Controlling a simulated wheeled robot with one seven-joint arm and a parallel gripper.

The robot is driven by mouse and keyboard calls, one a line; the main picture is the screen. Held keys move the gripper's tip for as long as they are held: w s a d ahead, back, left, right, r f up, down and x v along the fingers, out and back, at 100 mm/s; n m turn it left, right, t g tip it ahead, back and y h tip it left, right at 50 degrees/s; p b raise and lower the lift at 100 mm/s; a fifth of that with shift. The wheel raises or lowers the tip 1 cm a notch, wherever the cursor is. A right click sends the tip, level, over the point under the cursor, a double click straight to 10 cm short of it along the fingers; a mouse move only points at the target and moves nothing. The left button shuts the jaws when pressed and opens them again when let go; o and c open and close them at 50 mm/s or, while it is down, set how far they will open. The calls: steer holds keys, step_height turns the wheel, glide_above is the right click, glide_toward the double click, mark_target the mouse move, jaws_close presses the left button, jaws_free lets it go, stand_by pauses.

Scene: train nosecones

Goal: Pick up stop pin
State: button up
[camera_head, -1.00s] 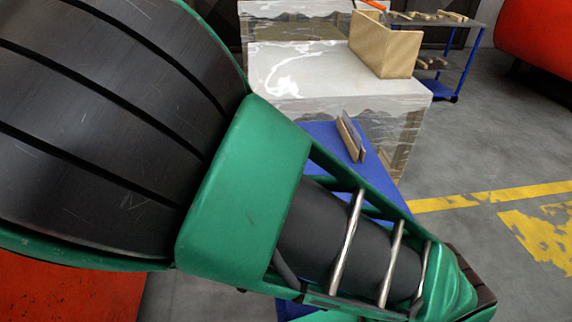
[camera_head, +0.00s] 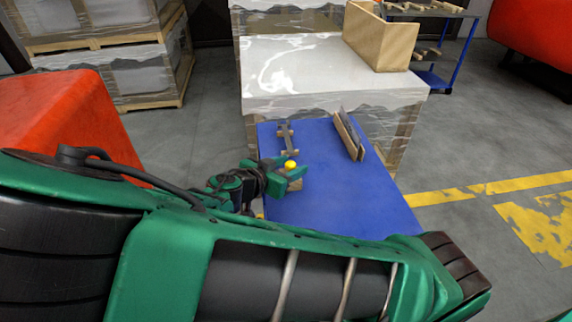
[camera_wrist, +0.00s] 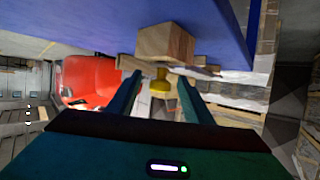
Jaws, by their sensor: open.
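The stop pin, which I take to be the small yellow knobbed piece (camera_head: 291,164), is at a wooden block (camera_head: 294,185) on the left part of the blue table. In the wrist view the yellow pin (camera_wrist: 160,86) sits against the wooden block (camera_wrist: 166,42), between my two green fingers. My gripper (camera_head: 284,174) is open, and its fingers show on both sides of the pin in the wrist view (camera_wrist: 159,80). Gaps show between each finger and the pin. How the pin is seated in the block is hard to see.
The blue table (camera_head: 345,205) also bears a wooden bar piece (camera_head: 287,139) at the back left and a slatted holder (camera_head: 349,135) at the back right. Behind it stands a wrapped white-topped stack (camera_head: 300,70) with an open wooden box (camera_head: 381,40). The table's front right is clear.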

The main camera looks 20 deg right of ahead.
steer(key=shift+x, duration=2.2)
steer(key=shift+a+f, duration=0.1)
steer(key=c, duration=1.1)
